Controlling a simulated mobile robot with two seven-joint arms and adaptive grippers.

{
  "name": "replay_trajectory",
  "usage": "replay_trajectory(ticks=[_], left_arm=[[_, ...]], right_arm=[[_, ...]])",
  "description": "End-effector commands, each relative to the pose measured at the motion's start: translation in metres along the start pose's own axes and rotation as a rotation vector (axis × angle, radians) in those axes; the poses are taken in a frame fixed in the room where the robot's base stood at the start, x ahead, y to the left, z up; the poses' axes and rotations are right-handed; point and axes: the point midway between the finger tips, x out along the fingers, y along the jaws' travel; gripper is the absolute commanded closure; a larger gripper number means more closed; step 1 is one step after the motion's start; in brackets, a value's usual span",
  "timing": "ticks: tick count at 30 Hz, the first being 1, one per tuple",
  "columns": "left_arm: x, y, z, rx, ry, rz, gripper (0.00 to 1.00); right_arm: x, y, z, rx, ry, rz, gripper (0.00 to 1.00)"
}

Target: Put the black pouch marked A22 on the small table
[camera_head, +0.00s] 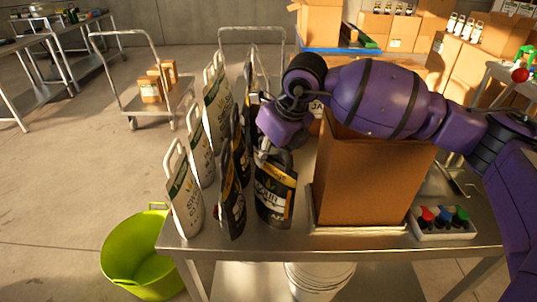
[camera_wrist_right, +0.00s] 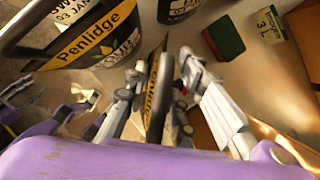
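Several black pouches stand among white ones on the steel table (camera_head: 185,247). The front black pouch (camera_head: 273,200) has a yellow band and large white letters; another black pouch (camera_head: 232,195) stands to its left. I cannot read A22 on any of them. My right gripper (camera_head: 277,153) is at the top of the front black pouch. In the right wrist view the right gripper (camera_wrist_right: 160,65) has its fingers apart, on either side of a black pouch edge with a yellow band (camera_wrist_right: 152,90). I see no clear grip. My left gripper is out of view. I cannot tell which table is the small table.
A tall open cardboard box (camera_head: 365,185) stands right of the pouches, with a tray of coloured caps (camera_head: 443,230) beside it. White pouches (camera_head: 184,195) line the left edge. A green bucket (camera_head: 140,255) is on the floor. A table (camera_head: 492,70) stands at the back right.

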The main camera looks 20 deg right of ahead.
Motion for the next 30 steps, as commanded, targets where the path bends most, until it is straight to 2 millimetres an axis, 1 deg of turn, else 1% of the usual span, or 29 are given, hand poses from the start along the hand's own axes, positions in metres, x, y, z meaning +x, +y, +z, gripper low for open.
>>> replay_trajectory(ticks=[5, 12, 15, 18, 23, 30], left_arm=[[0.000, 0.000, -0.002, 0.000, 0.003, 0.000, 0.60], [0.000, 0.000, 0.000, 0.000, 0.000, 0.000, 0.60], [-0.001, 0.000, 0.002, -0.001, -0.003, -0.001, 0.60], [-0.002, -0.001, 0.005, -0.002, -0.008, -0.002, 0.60], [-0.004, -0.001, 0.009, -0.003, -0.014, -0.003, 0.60], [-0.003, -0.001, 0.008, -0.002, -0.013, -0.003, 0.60]], right_arm=[[-0.028, -0.001, 0.002, -0.001, -0.005, -0.003, 0.76], [-0.080, -0.001, 0.001, -0.001, -0.004, -0.003, 0.76], [-0.097, -0.001, 0.001, -0.001, -0.003, -0.002, 0.76], [-0.110, -0.001, 0.001, 0.000, -0.003, -0.001, 0.76], [-0.119, 0.000, 0.000, 0.000, -0.001, -0.001, 0.76], [-0.120, 0.000, 0.000, -0.001, 0.000, 0.000, 0.76]])
